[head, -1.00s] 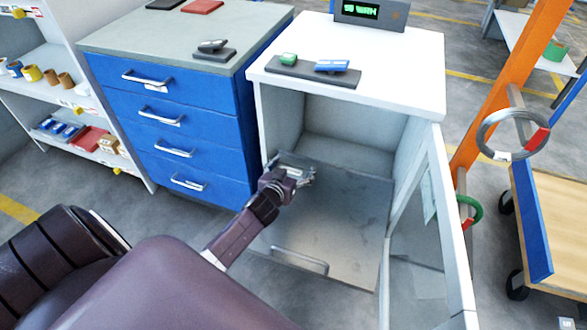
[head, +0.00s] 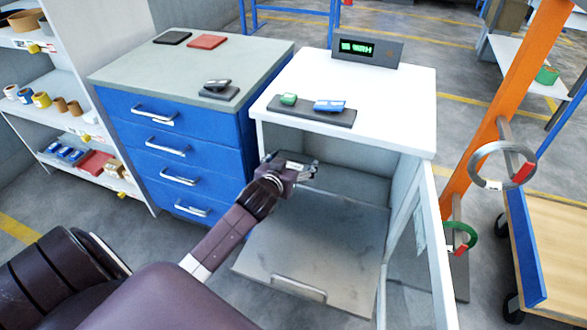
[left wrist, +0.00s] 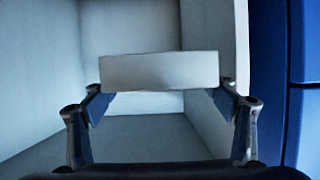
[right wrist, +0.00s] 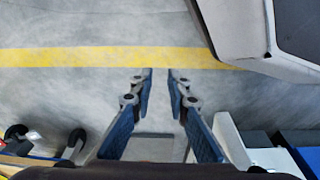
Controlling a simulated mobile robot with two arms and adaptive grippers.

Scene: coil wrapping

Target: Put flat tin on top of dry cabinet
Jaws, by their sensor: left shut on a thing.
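The flat tin (left wrist: 160,71) shows in the left wrist view as a flat, pale grey block between the fingers of my left gripper (left wrist: 160,88), which is shut on it. In the head view my left gripper (head: 308,171) is at the left side of the dry cabinet's opening, below its top; the tin is mostly hidden there. The dry cabinet (head: 395,100) is white, with its door (head: 428,265) open at the right and a grey shelf (head: 315,245) pulled out. My right gripper (right wrist: 162,78) is open and empty over the floor in the right wrist view.
On the cabinet top stand a dark tray (head: 312,114) with a green and a blue item and a display box (head: 367,51). The top's right part is clear. A blue drawer unit (head: 175,150) adjoins at the left. An orange post (head: 500,130) with hanging coils stands at the right.

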